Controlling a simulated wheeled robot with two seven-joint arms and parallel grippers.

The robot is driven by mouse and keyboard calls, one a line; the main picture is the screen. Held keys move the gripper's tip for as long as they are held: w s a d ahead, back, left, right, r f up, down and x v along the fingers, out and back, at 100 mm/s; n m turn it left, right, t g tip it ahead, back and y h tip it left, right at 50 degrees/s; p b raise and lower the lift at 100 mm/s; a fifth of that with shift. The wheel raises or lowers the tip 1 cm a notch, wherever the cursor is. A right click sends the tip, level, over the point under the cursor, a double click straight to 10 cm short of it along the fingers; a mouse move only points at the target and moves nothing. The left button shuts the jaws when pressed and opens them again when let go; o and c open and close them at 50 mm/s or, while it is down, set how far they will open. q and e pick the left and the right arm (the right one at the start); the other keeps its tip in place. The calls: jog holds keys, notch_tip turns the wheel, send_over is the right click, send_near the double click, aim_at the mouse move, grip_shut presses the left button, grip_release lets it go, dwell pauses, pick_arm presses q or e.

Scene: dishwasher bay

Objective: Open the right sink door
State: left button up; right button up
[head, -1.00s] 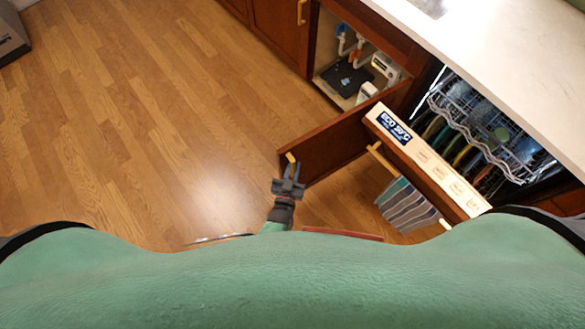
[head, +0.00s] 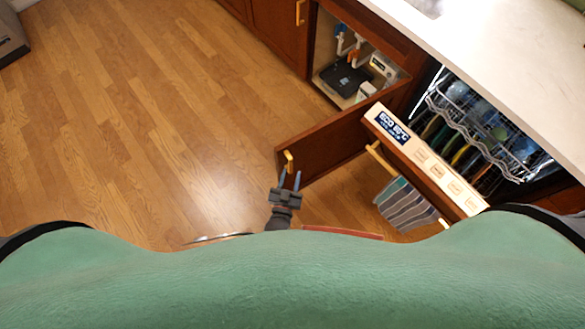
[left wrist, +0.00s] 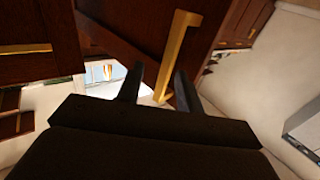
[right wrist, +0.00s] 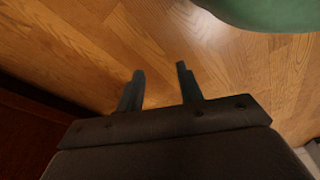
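The right sink door (head: 330,145) is dark red-brown wood and stands swung wide open, out from the cabinet. Its brass bar handle (head: 289,161) is near the free edge and also shows in the left wrist view (left wrist: 178,50). My left gripper (head: 290,178) is open, with its fingertips close to the handle. In the left wrist view the handle's lower end appears between the fingers; I cannot tell whether they touch it. My right gripper (right wrist: 160,70) is open and empty above the wood floor, seen only in the right wrist view.
The open sink cabinet (head: 336,92) holds pipes, a black item (head: 347,78) and white boxes. The open dishwasher door (head: 425,160) stands to the right, with a striped towel (head: 407,204) beside it. The floor (head: 130,130) to the left is clear.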

pick_arm(q)
jog(key=shift+p+v, duration=0.3)
jog(key=shift+v, duration=1.8)
